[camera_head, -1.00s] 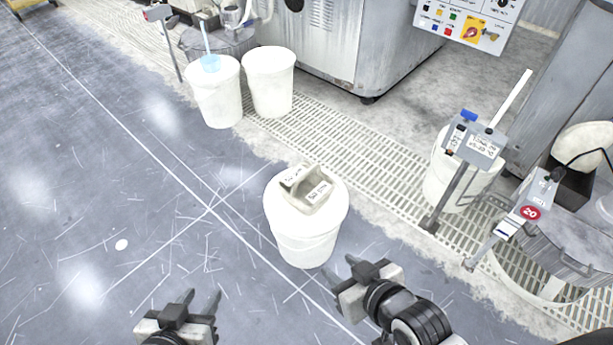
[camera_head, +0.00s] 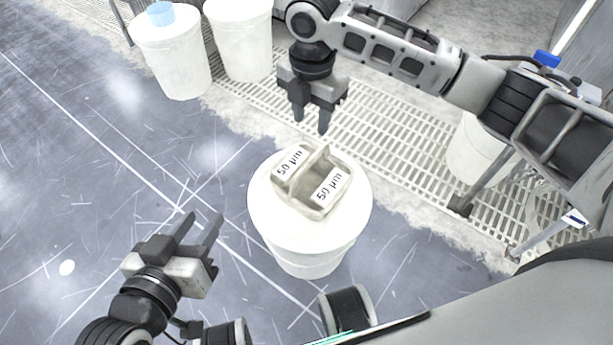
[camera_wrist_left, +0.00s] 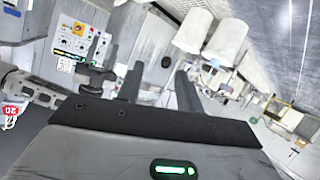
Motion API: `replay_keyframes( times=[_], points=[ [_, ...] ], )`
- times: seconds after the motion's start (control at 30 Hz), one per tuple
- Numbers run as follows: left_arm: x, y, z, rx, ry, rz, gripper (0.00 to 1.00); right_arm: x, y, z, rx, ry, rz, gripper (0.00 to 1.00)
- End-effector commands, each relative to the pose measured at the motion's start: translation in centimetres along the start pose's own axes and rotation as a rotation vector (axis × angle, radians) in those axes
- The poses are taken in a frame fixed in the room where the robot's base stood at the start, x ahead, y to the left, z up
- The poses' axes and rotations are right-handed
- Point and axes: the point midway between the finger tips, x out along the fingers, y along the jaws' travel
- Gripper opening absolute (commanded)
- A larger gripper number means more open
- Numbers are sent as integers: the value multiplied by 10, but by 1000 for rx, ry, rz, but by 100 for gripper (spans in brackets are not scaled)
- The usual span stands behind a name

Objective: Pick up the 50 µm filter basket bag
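The 50 µm filter basket bag (camera_head: 311,181) is a beige, open-topped piece with a central ridge and two white "50 µm" labels. It rests on the lid of a white bucket (camera_head: 306,240) in the middle of the head view. My right gripper (camera_head: 311,121) hangs above and behind the bag, fingers pointing down, apart and empty. My left gripper (camera_head: 201,232) is left of the bucket, its fingers apart and empty. The left fingers also show in the left wrist view (camera_wrist_left: 158,88), where the bag is not visible.
Two white buckets (camera_head: 172,60) (camera_head: 240,40) stand at the back left, one with a light blue item (camera_head: 160,13) on top. Another white bucket (camera_head: 480,150) is partly hidden behind my right arm. A floor grating (camera_head: 390,140) runs behind; the grey floor at left is clear.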

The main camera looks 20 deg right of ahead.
Motion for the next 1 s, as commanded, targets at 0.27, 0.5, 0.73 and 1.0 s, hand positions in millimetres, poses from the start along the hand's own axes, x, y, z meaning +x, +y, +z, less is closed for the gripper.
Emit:
replay_keyframes(
  times=[0.27,0.5,0.73,1.0],
  points=[
    [-1,6,-6,-20,88,34,36,57,-1,1,-4,-1,-7,40],
    [2,12,-13,-89,136,74,36,96,-1,1,-3,-1,-3,40],
    [3,14,-14,-120,155,92,36,112,-1,1,-3,-2,-3,40],
    [3,20,-22,-210,222,154,36,151,-2,1,-3,-2,-2,40]
  ],
)
